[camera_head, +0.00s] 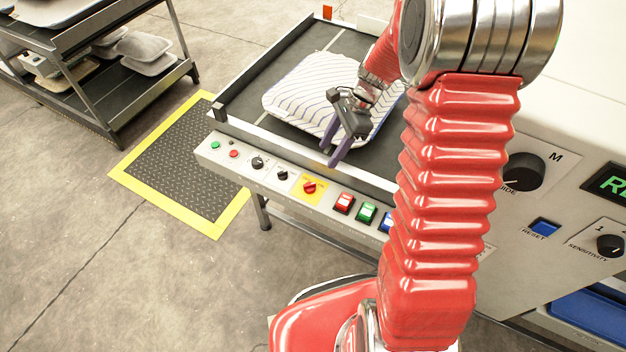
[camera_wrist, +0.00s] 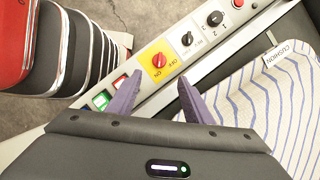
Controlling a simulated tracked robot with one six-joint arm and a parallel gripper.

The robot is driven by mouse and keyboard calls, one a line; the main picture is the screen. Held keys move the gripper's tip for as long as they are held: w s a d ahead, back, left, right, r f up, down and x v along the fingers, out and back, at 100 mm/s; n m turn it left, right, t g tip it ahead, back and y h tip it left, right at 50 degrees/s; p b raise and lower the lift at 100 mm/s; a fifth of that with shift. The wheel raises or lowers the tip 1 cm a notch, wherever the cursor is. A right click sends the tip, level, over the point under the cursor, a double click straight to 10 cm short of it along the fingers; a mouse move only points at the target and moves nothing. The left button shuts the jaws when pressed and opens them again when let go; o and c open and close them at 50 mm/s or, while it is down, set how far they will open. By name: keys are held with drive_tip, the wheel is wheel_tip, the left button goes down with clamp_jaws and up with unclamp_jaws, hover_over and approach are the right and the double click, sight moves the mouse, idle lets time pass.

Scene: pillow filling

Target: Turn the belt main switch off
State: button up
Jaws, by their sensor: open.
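The belt main switch (camera_head: 309,187) is a red rotary knob on a yellow plate on the front control strip. In the wrist view the red knob (camera_wrist: 159,60) lies beyond the fingertips, roughly between them, with ON and OFF lettering around it. My gripper (camera_head: 334,158) is open and empty, with its purple fingers pointing down above the strip's inner edge, a little behind and right of the knob. In the wrist view the gripper (camera_wrist: 157,80) shows both fingers apart. Neither finger appears to touch the knob.
Red (camera_head: 344,203) and green (camera_head: 366,213) push buttons sit right of the switch, and small black knobs (camera_head: 258,162) sit left. A striped cushion (camera_head: 300,92) lies on the belt behind. A black mat with yellow border (camera_head: 180,150) and a rack (camera_head: 150,90) are at left.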

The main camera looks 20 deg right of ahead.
sight(311, 184)
drive_tip(key=x, duration=1.4)
drive_tip(key=shift+r, duration=0.1)
drive_tip(key=shift+c, duration=0.7)
drive_tip(key=c, duration=0.9)
